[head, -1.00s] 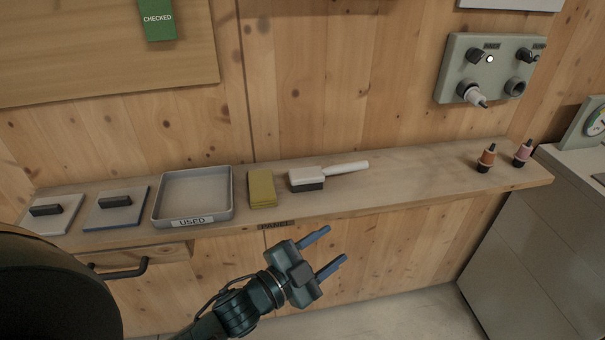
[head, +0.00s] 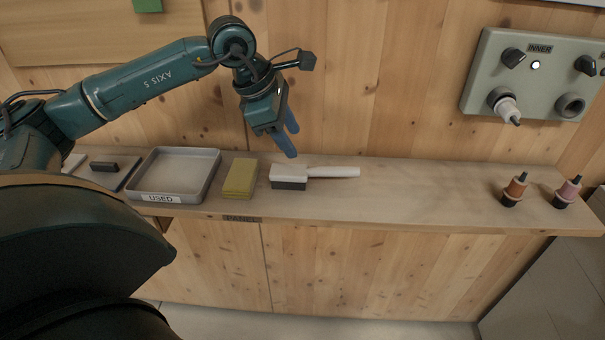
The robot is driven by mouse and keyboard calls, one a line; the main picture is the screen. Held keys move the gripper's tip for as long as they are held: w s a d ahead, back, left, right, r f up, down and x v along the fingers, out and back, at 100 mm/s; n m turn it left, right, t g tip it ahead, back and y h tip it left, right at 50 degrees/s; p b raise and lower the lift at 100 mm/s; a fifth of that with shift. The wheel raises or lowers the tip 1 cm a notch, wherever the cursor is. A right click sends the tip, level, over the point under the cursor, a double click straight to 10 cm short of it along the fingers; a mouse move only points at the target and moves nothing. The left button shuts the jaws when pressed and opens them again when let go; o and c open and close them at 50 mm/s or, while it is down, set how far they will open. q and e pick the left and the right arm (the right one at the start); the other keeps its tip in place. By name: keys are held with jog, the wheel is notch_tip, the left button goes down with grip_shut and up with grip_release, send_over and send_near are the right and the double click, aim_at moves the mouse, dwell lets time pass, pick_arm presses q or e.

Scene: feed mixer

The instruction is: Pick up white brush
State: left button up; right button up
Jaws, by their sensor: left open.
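The white brush (head: 291,176) lies on the wooden shelf, with a white block head, dark bristles underneath and a white handle (head: 333,172) pointing right. My left gripper (head: 292,143) is open and empty, its blue fingers pointing down just above and behind the brush head in the picture. I cannot tell whether the fingertips are level with the brush, but they look apart from it. My right gripper is not in view.
A yellow sponge-like block (head: 240,179) sits just left of the brush, then a grey tray labelled USED (head: 158,198). The shelf (head: 430,190) is clear right of the brush up to an orange plug (head: 514,190) and a pink plug (head: 567,192). A control panel (head: 535,75) hangs above.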

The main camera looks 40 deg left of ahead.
aim_at(311, 168)
pick_arm(q)
jog(key=p+x, duration=0.1)
jog(key=x, duration=1)
jog(key=shift+w+d+f, duration=0.1)
jog(key=shift+d+f, duration=0.15)
jog(key=shift+f, duration=0.05)
jog(key=shift+c, duration=0.6)
jog(key=c, duration=0.9)
notch_tip(311, 168, up, 10)
jog(key=shift+r+b, duration=0.1)
jog(key=shift+b, duration=0.35)
